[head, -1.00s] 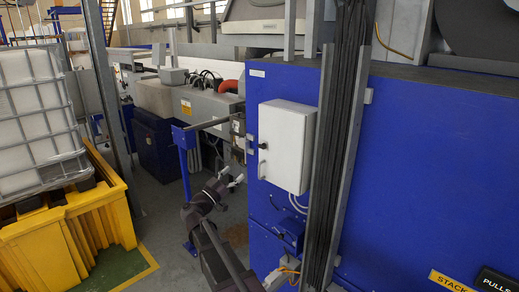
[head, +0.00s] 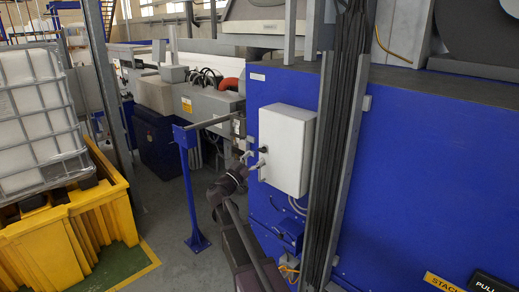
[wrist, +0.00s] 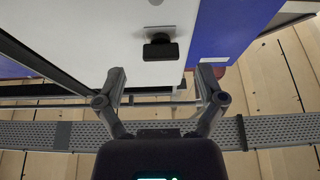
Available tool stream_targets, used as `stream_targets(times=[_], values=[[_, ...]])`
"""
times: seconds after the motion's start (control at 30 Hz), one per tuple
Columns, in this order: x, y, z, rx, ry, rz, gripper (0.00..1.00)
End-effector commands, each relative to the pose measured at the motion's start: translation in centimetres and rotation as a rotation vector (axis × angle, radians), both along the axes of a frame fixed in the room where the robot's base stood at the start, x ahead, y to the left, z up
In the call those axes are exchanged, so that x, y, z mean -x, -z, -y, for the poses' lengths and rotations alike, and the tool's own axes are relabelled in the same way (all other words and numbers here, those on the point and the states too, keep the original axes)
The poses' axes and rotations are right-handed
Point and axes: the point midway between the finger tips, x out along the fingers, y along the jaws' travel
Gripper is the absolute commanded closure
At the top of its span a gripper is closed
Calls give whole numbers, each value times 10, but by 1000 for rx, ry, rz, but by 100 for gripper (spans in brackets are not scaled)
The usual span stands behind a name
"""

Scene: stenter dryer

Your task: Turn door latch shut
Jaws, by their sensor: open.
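The white cabinet (head: 288,150) is fixed to the blue machine side in the head view. Its small black door latch (head: 263,149) is at the left edge of the front. In the wrist view the black latch (wrist: 164,50) stands out from the white door (wrist: 125,25), just beyond my fingertips and roughly centred between them. My gripper (head: 251,160) is open and empty, close beside the latch in the head view. Its two fingers are spread apart in the wrist view (wrist: 162,78). I see no contact with the latch.
A blue stand with a grey bar (head: 190,180) is left of my arm. Grey upright rails with dark cables (head: 340,140) run right of the cabinet. A yellow bin (head: 75,240) under a caged white tank (head: 38,120) is far left. Bare floor (head: 165,225) lies between.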

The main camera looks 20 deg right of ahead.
Motion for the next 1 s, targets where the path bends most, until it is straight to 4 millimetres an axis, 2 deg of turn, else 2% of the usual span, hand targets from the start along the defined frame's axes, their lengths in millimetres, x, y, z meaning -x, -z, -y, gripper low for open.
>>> stream_targets(times=[0.1,0.3,0.7,0.77,0.9,1.0], values=[[-6,-8,14,0,1,-1,11],[-10,-13,27,0,1,-1,11],[-11,-13,31,0,0,-1,11],[-11,-13,31,0,0,-1,26],[-11,-13,31,0,0,-1,68],[-11,-13,31,0,1,-1,94]])
